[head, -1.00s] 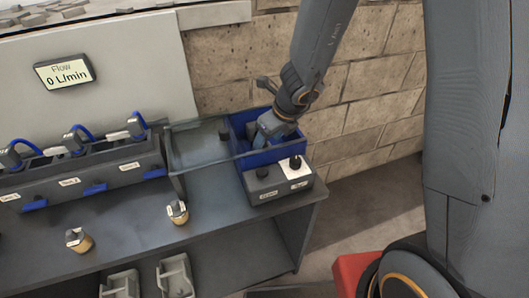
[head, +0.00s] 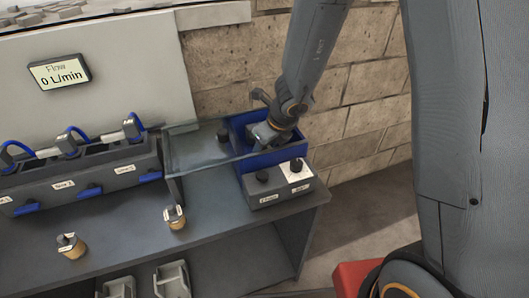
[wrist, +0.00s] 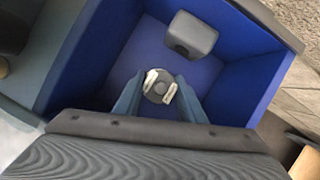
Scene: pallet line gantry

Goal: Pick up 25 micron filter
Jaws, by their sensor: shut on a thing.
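My gripper (wrist: 160,94) is inside the blue bin (wrist: 80,70), its two blue-grey fingers on either side of a small round grey piece with two white labels (wrist: 159,86). It looks like the top of a filter; its micron marking is not readable and its lower part is hidden. The fingers are shut on it. In the head view my gripper (head: 262,134) reaches down into the bin (head: 238,130) and hides the held piece. Two filters with tan bodies and grey tops stand on the bench, one nearer the middle (head: 175,218) and one to the left (head: 71,246).
A dark grey block (wrist: 191,35) lies in the bin near the far wall. A glass panel (head: 205,155) stands left of the bin. A grey box with two black knobs (head: 275,190) is in front. A brick wall (head: 350,110) is behind.

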